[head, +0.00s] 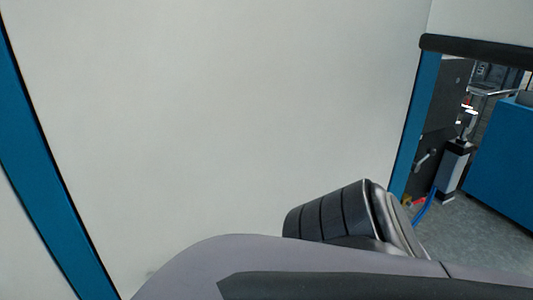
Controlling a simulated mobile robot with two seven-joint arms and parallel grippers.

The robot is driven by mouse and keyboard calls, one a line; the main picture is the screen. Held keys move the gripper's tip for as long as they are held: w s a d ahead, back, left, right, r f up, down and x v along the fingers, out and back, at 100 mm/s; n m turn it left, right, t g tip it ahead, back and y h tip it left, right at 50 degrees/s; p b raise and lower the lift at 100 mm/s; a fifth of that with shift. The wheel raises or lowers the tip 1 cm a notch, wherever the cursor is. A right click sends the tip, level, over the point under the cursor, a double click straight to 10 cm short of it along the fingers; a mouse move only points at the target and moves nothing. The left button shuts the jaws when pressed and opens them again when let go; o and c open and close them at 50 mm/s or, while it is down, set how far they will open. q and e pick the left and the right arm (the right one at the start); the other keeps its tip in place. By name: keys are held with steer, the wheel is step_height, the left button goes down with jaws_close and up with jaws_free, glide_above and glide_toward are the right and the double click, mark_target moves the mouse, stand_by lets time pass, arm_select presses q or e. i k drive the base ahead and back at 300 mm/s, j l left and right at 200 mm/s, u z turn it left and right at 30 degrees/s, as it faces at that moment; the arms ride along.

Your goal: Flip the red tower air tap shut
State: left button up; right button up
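A small red part (419,201), perhaps the red air tap, shows low through the opening at the right of the head view. It sits beside a brass-coloured fitting (407,201) and near a blue hose (424,209). It is too small to tell whether its handle is open or shut. Neither of my grippers' fingers shows in the head view. A grey and black ribbed piece at the bottom, which looks like part of my own arm, lies close to the red part's line of sight.
A large pale wall panel (230,120) fills most of the view, with blue posts at left (30,150) and right (415,125). Beyond the right post stand a grey and black column (453,170) and a blue cabinet (500,155).

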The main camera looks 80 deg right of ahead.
mark_target(421, 199)
steer(key=k, duration=0.65)
steer(key=k+l+z, duration=0.15)
steer(key=k+z, duration=0.45)
steer(key=z, duration=1.2)
steer(key=i+l+z, duration=0.1)
steer(key=z, duration=0.35)
steer(key=i+z, duration=0.15)
steer(key=z, duration=0.35)
steer(key=i+l, duration=0.1)
steer(key=l, duration=0.3)
steer(key=i+l, duration=0.1)
steer(key=l, duration=0.7)
steer(key=i+l, duration=0.15)
steer(key=l, duration=0.3)
steer(key=i+l, duration=0.1)
steer(key=l, duration=0.3)
